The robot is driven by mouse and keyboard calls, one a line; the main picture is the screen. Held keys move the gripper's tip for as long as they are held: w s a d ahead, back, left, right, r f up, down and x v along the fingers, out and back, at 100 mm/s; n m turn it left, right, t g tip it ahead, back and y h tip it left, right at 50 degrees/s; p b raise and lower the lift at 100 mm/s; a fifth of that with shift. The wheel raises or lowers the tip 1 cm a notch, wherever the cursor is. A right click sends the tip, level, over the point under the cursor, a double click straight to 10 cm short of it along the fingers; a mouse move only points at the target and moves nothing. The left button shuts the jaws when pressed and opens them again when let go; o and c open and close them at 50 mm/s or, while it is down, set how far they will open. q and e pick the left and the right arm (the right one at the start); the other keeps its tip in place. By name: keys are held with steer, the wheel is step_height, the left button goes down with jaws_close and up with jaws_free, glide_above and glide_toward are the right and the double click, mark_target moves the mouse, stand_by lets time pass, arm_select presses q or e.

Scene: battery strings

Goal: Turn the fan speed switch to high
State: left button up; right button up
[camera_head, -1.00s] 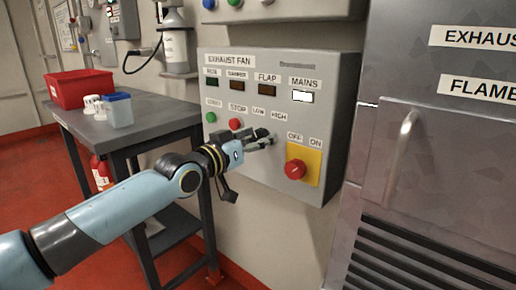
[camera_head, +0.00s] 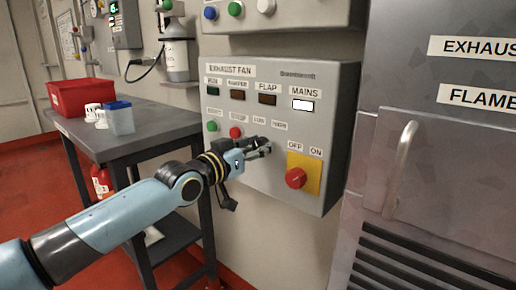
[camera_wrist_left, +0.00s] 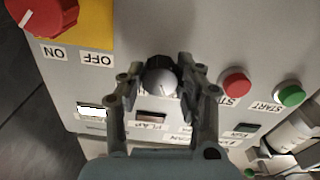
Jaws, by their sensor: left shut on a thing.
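The exhaust fan panel (camera_head: 285,85) is a grey wall box with LOW and HIGH labels above the fan speed switch. The switch (camera_wrist_left: 160,75) is a round dark and grey knob in the left wrist view. My left gripper (camera_wrist_left: 160,82) has a finger on each side of it and is shut on it. In the head view my left gripper (camera_head: 262,149) covers the switch, just right of the red STOP button (camera_head: 235,132). I cannot tell which setting the knob points to. My right gripper is not in view.
A red OFF/ON rotary switch (camera_head: 295,178) on a yellow plate sits right of my left gripper. The green START button (camera_head: 212,126) is to its left. The MAINS lamp (camera_head: 303,105) is lit white. A grey table (camera_head: 130,140) with a red bin (camera_head: 78,94) stands left.

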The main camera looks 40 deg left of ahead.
arm_select(q)
steer(key=m+b, duration=0.2)
steer(key=m, duration=0.3)
steer(key=shift+f, duration=0.2)
steer(key=m+b, duration=0.3)
steer(key=m, duration=0.3)
steer(key=shift+r+m, duration=0.1)
steer(key=shift+m, duration=0.2)
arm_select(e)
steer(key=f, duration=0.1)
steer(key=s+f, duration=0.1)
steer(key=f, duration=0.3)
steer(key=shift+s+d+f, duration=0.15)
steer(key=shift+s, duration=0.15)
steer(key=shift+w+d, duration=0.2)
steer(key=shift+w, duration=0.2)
